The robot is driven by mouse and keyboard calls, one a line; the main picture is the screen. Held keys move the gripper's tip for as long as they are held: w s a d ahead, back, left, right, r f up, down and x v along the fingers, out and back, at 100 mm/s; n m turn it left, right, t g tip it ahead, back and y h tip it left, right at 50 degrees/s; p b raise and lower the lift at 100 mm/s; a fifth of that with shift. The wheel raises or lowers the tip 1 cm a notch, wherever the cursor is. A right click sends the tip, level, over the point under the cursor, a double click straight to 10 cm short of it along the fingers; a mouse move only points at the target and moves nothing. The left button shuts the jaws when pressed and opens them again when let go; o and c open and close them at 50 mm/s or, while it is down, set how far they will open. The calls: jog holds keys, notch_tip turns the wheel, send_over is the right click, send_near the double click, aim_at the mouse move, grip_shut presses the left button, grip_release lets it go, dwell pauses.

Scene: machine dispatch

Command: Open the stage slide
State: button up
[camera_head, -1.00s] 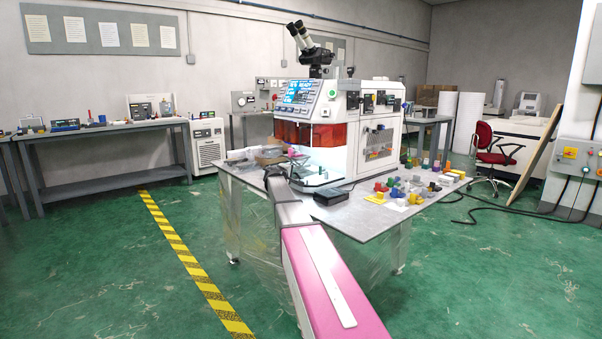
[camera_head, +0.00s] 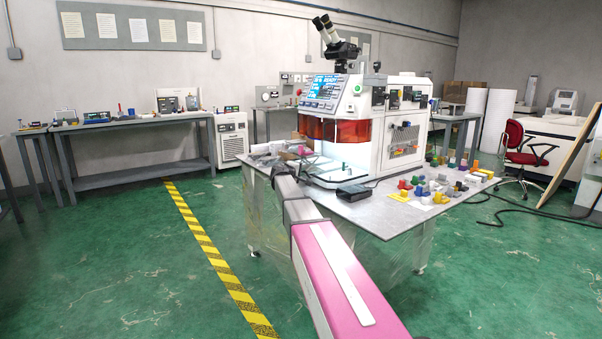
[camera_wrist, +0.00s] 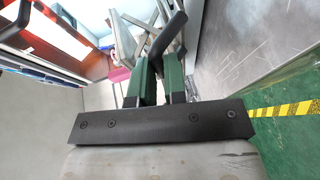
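The white machine (camera_head: 352,120) with the orange window (camera_head: 333,130) stands on the table. Its lit work bay (camera_head: 345,158) is below the window, with a small green part (camera_head: 345,168) inside. I cannot clearly make out the stage slide or its position. My arm reaches to the table's left side, and my gripper (camera_head: 279,170) is small and partly hidden there, left of the bay. In the wrist view, my gripper's two green fingers (camera_wrist: 160,78) are close together. A dark slanted bar (camera_wrist: 168,34) shows beyond them; I cannot tell whether they touch it.
The grey table (camera_head: 385,216) carries a black box (camera_head: 354,192) before the machine and several coloured blocks (camera_head: 430,188) at right. Loose items lie at its left end near my gripper. Green floor is free left of the table, with a yellow-black tape line (camera_head: 207,245).

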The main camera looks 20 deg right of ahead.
jog(key=o, duration=0.4)
jog(key=shift+d+f, duration=0.1)
jog(key=shift+f, duration=0.15)
jog(key=shift+r, duration=0.1)
jog(key=v, duration=1)
jog(key=shift+s+a, duration=0.25)
jog(key=shift+a, duration=0.05)
